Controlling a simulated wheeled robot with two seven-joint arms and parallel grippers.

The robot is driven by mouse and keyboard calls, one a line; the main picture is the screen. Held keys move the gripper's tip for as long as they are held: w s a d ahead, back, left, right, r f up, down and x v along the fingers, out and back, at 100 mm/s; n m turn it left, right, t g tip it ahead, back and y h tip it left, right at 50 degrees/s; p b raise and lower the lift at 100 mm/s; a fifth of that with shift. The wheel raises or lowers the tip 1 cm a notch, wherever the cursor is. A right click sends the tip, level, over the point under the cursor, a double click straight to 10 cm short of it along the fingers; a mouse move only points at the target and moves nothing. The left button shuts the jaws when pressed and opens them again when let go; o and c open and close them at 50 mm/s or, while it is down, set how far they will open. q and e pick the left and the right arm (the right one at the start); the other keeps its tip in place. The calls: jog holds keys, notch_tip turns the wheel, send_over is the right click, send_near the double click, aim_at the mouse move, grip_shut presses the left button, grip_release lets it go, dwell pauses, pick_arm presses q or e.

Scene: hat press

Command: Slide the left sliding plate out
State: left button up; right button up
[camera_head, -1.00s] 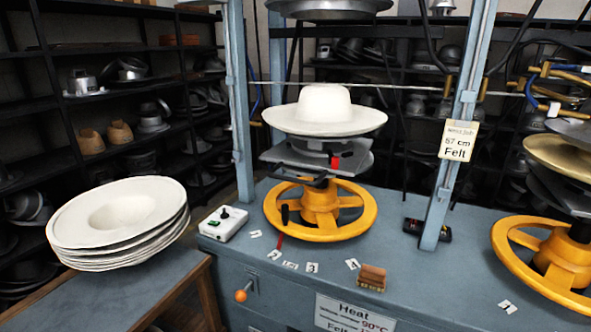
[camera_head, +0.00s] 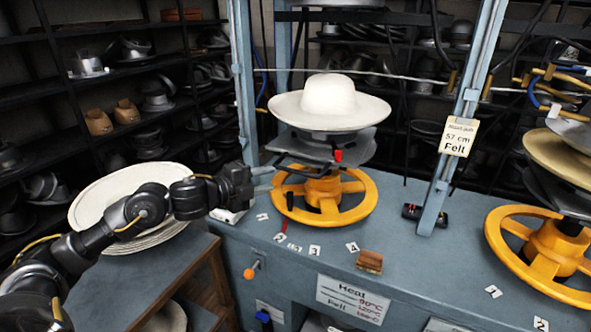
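The left sliding plate (camera_head: 352,152) is a grey metal plate on the left press, under a white felt hat (camera_head: 329,98). A small red part (camera_head: 338,156) shows at its front. Below it is an orange handwheel (camera_head: 357,190). My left gripper (camera_head: 268,179) is just left of the plate and wheel, pointing right. Its two pale fingers look apart with nothing between them. I cannot tell whether it touches the plate or the wheel. The plate's front-left part is hard to make out near the fingers. My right gripper is out of view.
My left arm crosses in front of a stack of white felt hats (camera_head: 95,205) on a side table. A blue post (camera_head: 243,85) stands behind the gripper. A white control box (camera_head: 228,215) is partly hidden below it. A second orange wheel (camera_head: 560,245) is at right.

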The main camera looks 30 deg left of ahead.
aim_at(294, 172)
pick_arm(q)
jog(key=p+x, duration=0.3)
jog(key=x, duration=0.6)
jog(key=shift+w, duration=0.3)
jog(key=shift+w+d+f, duration=0.25)
jog(key=shift+w, duration=0.4)
jog(key=shift+c, duration=0.2)
grip_shut()
